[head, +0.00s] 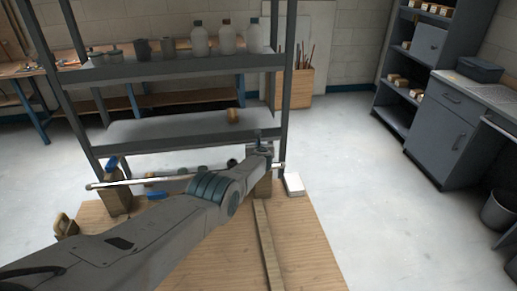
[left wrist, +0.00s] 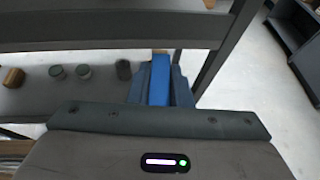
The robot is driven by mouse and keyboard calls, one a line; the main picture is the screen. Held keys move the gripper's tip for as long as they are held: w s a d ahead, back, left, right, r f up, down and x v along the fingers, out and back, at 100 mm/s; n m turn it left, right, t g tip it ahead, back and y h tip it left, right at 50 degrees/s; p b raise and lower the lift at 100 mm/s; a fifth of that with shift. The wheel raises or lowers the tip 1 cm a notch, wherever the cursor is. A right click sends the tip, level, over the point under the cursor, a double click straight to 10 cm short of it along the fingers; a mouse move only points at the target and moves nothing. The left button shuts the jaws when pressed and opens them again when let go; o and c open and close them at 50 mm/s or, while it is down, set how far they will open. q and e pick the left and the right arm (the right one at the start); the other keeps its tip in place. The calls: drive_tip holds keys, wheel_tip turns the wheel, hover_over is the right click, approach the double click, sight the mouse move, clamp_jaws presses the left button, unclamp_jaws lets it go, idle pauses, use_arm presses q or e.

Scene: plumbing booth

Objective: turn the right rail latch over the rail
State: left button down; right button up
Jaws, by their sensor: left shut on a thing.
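The silver rail (head: 140,182) runs across two wooden posts at the back of the wooden table. The left post (head: 117,202) has a blue latch (head: 112,163) standing up at its top. The right post (head: 264,187) is partly behind my left arm. My left gripper (head: 260,149) is at the top of this right post. In the left wrist view, the left gripper (left wrist: 161,88) is shut on the blue right latch (left wrist: 160,80), which lies between its fingers. How the latch sits against the rail is hidden. My right gripper is in neither view.
A wooden strip (head: 266,245) lies along the wooden table (head: 306,245). A grey shelf rack (head: 180,66) with bottles stands just behind.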

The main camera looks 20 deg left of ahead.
use_arm(q)
drive_tip(key=shift+w+r, duration=0.1)
drive_tip(key=shift+r, duration=0.1)
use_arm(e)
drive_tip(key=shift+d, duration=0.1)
use_arm(q)
drive_tip(key=c, duration=1.3)
unclamp_jaws()
drive_tip(key=shift+f, duration=0.1)
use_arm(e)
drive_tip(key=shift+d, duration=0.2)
